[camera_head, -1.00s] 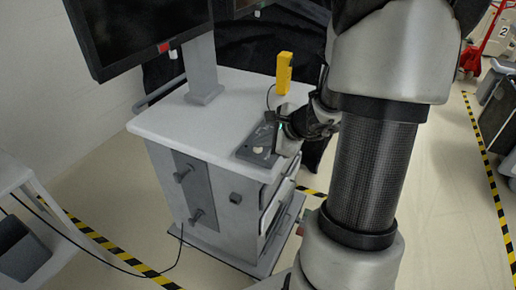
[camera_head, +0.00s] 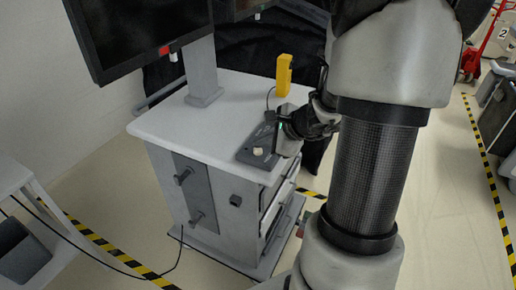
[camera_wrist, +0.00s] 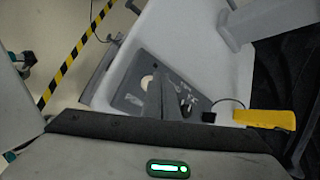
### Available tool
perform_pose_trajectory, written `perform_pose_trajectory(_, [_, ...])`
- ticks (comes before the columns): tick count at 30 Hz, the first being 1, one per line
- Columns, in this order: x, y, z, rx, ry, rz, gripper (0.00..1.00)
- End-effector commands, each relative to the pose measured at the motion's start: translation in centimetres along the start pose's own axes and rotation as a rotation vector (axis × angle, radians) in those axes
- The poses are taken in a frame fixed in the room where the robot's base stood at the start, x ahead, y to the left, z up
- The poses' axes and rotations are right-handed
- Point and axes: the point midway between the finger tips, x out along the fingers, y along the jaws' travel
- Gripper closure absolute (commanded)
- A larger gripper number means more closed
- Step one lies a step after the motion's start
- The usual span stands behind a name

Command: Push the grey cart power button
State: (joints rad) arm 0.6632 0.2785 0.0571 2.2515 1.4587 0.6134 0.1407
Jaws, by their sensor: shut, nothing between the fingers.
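The grey cart (camera_head: 160,128) has a white top and a grey body. On its top near the right edge lies a dark grey panel (camera_head: 246,157) with a round whitish button (camera_head: 258,151). The panel (camera_wrist: 130,99) and the button (camera_wrist: 147,82) also show in the wrist view. I cannot tell for sure that this is the power button. A small dark square (camera_head: 235,200) sits on the cart's front. My gripper (camera_head: 284,143) is shut and empty, close over the panel's right side. Its fingertips are hard to make out, and I cannot tell whether they touch the panel.
A yellow device (camera_head: 284,75) stands on the cart top behind my gripper, with a black cable. A monitor (camera_head: 135,35) on a grey post (camera_head: 202,70) rises at the back left. Drawers at the cart's right side stick out.

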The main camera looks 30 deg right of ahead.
Motion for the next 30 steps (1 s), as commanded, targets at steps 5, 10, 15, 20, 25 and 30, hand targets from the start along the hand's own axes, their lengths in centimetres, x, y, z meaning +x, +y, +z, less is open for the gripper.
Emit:
perform_pose_trajectory(5, [-1.3, -1.0, 0.9, -0.002, 0.0, -0.001, 1.0])
perform_pose_trajectory(10, [-2.5, -1.9, 1.8, -0.002, 0.0, -0.002, 1.0])
perform_pose_trajectory(15, [-3.7, -2.7, 2.7, -0.002, 0.0, -0.001, 1.0])
perform_pose_trajectory(20, [-4.2, -3.1, 3.0, -0.001, 0.0, -0.001, 1.0])
perform_pose_trajectory(25, [-4.1, -3.0, 3.0, 0.0, 0.0, -0.001, 1.0])
perform_pose_trajectory(30, [-4.1, -3.0, 3.0, 0.0, 0.0, -0.001, 1.0])
